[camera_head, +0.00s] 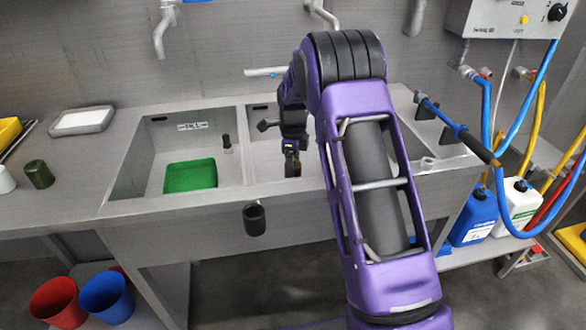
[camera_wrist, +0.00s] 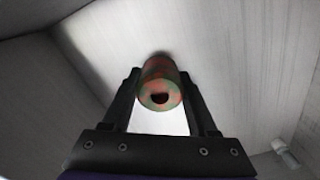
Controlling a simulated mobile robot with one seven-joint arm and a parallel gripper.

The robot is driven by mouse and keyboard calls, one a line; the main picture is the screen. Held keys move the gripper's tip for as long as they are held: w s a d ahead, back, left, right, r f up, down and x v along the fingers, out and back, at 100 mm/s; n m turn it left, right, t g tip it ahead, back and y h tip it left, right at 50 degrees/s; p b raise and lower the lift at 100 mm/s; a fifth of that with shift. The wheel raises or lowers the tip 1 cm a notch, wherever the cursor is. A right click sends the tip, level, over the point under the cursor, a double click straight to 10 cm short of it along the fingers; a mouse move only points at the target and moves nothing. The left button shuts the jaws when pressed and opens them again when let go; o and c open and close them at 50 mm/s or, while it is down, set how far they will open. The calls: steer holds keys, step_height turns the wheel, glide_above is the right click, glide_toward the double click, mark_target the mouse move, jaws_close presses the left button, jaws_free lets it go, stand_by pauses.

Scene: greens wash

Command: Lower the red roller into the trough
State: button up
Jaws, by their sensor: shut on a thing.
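My gripper (camera_head: 291,163) reaches down into the right-hand basin of the steel sink (camera_head: 262,175), the likely trough. In the wrist view its two black fingers are shut on a short roller (camera_wrist: 160,88), mottled red and green, with a dark hole in the end facing the camera. Pale basin walls (camera_wrist: 240,50) surround the roller. Whether its far end touches the basin surface cannot be told. In the head view my arm covers much of this basin, and the roller cannot be made out.
A divider (camera_head: 243,150) separates the basins. A blue hose (camera_head: 445,118) and canisters (camera_head: 474,215) are at right. Red (camera_head: 58,302) and blue (camera_head: 106,297) buckets stand below left.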

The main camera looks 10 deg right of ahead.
steer(key=shift+f, duration=1.25)
stand_by(0.4)
steer(key=o, duration=1.5)
